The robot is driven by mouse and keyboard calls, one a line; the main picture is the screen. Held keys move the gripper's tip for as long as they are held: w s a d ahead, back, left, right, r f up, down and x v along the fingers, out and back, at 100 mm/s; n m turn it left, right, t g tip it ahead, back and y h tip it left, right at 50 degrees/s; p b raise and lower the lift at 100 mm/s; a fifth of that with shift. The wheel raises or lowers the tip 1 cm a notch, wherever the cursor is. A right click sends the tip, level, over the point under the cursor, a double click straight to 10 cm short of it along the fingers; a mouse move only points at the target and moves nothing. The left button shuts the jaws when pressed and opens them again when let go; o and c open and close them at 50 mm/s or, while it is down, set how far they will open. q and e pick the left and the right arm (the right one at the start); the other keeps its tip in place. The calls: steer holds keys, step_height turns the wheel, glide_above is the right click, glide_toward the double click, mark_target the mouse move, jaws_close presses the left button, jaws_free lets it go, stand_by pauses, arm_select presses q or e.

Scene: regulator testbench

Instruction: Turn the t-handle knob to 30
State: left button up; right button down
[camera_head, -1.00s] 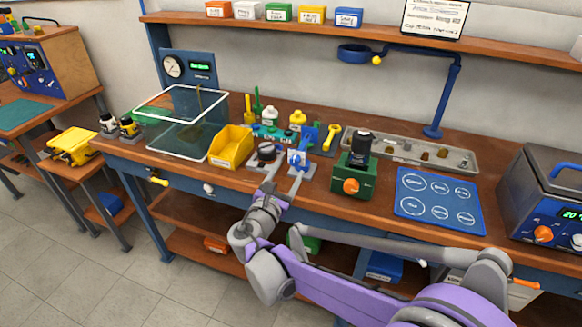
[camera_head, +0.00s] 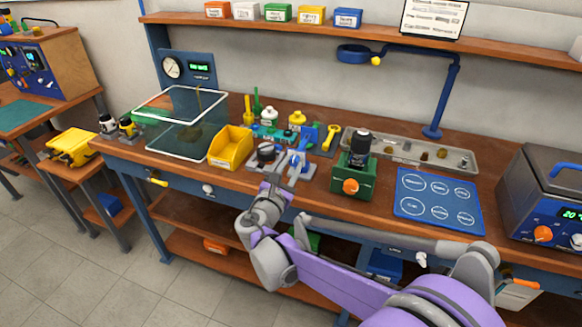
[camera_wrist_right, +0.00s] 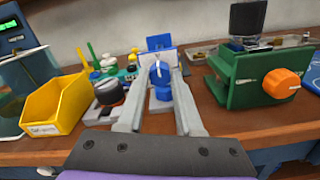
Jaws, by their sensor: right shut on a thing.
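The blue t-handle knob (camera_wrist_right: 161,78) sits in front of a small blue-and-white plate (camera_wrist_right: 163,55) on the bench. In the head view the knob's unit (camera_head: 297,158) is partly covered by my gripper. My right gripper (camera_wrist_right: 161,84) is shut on the knob, with one grey finger on each side of it. In the head view my right gripper (camera_head: 291,168) reaches in over the bench's front edge. The scale reading cannot be made out. My left gripper is not in view.
A black round knob unit (camera_wrist_right: 110,92) and a yellow bin (camera_wrist_right: 56,104) stand close left of my gripper. A green box with an orange knob (camera_head: 351,186) stands close right. A blue mat (camera_head: 438,203) and a grey tray (camera_head: 460,168) lie farther right.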

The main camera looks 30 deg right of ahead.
steer(key=shift+m, duration=0.4)
steer(key=m+p, duration=0.1)
steer(key=m, duration=0.2)
steer(key=shift+m, duration=0.4)
steer(key=m+p, duration=0.1)
steer(key=m, duration=0.3)
steer(key=shift+m, duration=0.3)
steer(key=m+p, duration=0.1)
steer(key=m, duration=0.3)
steer(key=shift+r, duration=0.1)
steer(key=m, duration=0.4)
steer(key=shift+m+p, duration=0.3)
steer(key=shift+p, duration=0.1)
steer(key=c, duration=0.6)
jaws_free()
steer(key=shift+o, duration=0.2)
